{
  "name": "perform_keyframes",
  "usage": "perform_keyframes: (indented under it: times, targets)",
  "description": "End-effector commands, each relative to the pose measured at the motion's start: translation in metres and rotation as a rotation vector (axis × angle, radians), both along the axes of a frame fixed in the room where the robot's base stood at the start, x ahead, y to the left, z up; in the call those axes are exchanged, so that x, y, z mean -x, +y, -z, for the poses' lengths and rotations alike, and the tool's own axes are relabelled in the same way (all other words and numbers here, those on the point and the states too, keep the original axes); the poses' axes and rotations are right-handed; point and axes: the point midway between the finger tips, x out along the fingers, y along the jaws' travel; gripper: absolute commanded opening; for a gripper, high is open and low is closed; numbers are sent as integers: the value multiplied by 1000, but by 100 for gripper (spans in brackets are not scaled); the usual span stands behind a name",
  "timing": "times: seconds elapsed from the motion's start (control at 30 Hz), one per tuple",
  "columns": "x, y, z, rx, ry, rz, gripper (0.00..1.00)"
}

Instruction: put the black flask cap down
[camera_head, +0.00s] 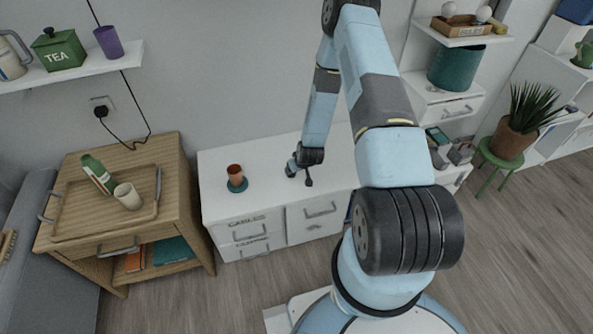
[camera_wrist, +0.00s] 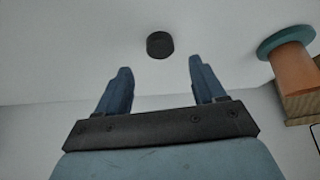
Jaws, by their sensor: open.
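The black flask cap (camera_wrist: 160,44) is a small dark round piece in the wrist view. It rests on the white desk top (camera_wrist: 80,45), beyond my fingertips and roughly centred between them. My gripper (camera_wrist: 159,72) is open, with its two blue fingers apart on either side and nothing between them. In the head view my gripper (camera_head: 299,175) is low over the white desk (camera_head: 268,157). I cannot clearly make out the cap there.
An orange-brown cup (camera_head: 235,171) on a teal coaster (camera_head: 238,187) stands on the desk to the left of my gripper. A wooden cabinet with a tray (camera_head: 80,236) is further left. The desk top between cup and gripper is clear.

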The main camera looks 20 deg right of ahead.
Motion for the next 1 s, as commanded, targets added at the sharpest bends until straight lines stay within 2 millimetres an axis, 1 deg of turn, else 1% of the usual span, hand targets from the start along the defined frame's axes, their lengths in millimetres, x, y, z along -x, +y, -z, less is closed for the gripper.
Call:
perform_keyframes:
  times: [0.03, 0.1, 0.23, 0.43, 0.57, 0.67, 0.77, 0.87, 1.0]
  targets:
    - [4, -1, -9, 1, -1, 0, 69]
    - [10, -2, -18, 1, 0, 0, 69]
    - [18, -3, -32, 0, 0, 1, 69]
    - [24, -4, -43, 0, 0, 0, 69]
    - [25, -4, -45, 0, 0, 0, 69]
    - [22, -5, -52, 2, -1, -1, 69]
    - [15, -7, -70, 8, -3, -4, 69]
    - [7, -9, -99, 16, -2, -7, 69]
    - [-3, -12, -147, 31, 2, -10, 69]
